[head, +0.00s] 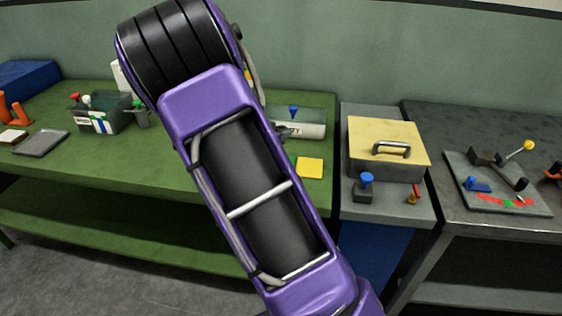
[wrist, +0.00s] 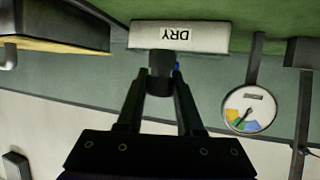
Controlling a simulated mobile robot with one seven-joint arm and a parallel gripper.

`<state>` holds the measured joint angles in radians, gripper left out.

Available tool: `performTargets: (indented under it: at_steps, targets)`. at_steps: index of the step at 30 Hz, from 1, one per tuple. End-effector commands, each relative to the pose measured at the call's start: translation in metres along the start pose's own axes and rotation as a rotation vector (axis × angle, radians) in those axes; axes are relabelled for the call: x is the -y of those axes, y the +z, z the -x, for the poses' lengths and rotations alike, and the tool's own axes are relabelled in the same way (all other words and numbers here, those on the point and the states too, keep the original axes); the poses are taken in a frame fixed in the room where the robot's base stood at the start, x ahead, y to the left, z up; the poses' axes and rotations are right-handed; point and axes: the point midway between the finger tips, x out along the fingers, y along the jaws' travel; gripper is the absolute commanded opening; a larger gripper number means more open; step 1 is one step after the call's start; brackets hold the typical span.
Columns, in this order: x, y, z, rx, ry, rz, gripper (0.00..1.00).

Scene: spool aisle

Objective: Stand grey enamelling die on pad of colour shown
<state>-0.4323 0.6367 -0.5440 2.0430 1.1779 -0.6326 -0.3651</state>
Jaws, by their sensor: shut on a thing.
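In the wrist view my gripper (wrist: 160,88) is shut on a dark grey, block-like piece (wrist: 160,60), which looks like the grey die. Its top end overlaps the lower edge of a pale box labelled DRY (wrist: 205,37), seen upside down; I cannot tell whether they touch. A round dial (wrist: 250,110) with blue, green, yellow and orange sectors and a thin needle is at right; the sector it marks is too small to tell. In the head view a yellow square pad (head: 310,167) lies on the green bench. My purple arm hides most of the gripper there.
The green bench (head: 170,150) holds a grey tray (head: 41,142) and a grey bin (head: 102,116) at left, and a pale box with a blue knob (head: 293,112). A yellow-lidded box (head: 375,135) and a lever panel (head: 500,190) stand at right.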

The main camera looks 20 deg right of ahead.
Motion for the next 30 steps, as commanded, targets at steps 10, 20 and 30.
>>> performTargets:
  at_steps: [10,20,30]
  targets:
    - [0.0,0.043,-0.018,0.0,-0.001,0.002,0.0]
    - [0.0,0.074,-0.031,0.0,-0.001,0.0,0.0]
    - [0.0,0.078,-0.032,0.0,-0.002,0.0,0.37]
